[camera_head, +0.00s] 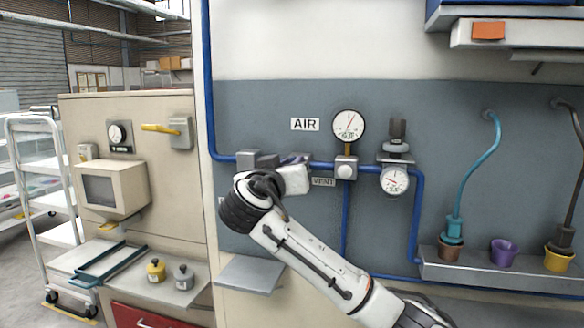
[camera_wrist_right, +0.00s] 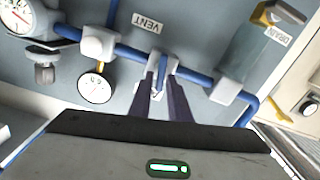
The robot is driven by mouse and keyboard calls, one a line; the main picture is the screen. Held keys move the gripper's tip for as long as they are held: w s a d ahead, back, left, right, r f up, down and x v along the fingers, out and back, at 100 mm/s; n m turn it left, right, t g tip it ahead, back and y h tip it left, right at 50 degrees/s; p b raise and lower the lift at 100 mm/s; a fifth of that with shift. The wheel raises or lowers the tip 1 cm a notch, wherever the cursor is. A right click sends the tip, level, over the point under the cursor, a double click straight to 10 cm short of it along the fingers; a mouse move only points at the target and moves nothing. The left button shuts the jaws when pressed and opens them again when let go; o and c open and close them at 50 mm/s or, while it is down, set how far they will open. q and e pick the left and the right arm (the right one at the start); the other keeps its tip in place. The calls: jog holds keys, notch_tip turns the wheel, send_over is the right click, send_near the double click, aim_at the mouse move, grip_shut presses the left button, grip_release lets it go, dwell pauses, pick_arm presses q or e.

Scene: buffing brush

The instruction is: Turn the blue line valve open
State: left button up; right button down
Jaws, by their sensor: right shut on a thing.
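The blue line (camera_head: 228,158) runs down the wall and then right past the AIR sign. It also crosses the right wrist view (camera_wrist_right: 195,77). My right arm reaches up from the lower right in the head view, and its gripper (camera_head: 294,159) is at the line. In the right wrist view my right gripper (camera_wrist_right: 161,77) has its two dark fingers close together around a small grey valve part (camera_wrist_right: 158,66) on the blue pipe. The fingers hide most of that part, so I cannot tell how far it is turned. My left gripper is in neither view.
A round gauge (camera_head: 349,125) and a lower gauge (camera_head: 395,180) sit right of the gripper. A VENT label (camera_wrist_right: 147,23) and a DRAIN label (camera_wrist_right: 278,36) are nearby. A yellow lever (camera_head: 160,128) is on the left panel. A grey shelf (camera_head: 249,274) juts out below my arm.

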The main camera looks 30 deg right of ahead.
jog(key=shift+w+a+f+n+p, duration=0.15)
jog(key=shift+f+n+p, duration=0.1)
jog(key=shift+n, duration=2.35)
jog(key=shift+w+a+f+n+p, duration=0.1)
jog(key=shift+f+n+p, duration=0.15)
jog(key=shift+n, duration=2.35)
jog(key=shift+w+a+f+n+p, duration=0.15)
jog(key=shift+f+n, duration=0.15)
jog(key=shift+n, duration=2.3)
jog(key=c, duration=1.9)
grip_release()
jog(key=shift+o, duration=0.2)
jog(key=b+v, duration=0.2)
jog(key=v, duration=0.8)
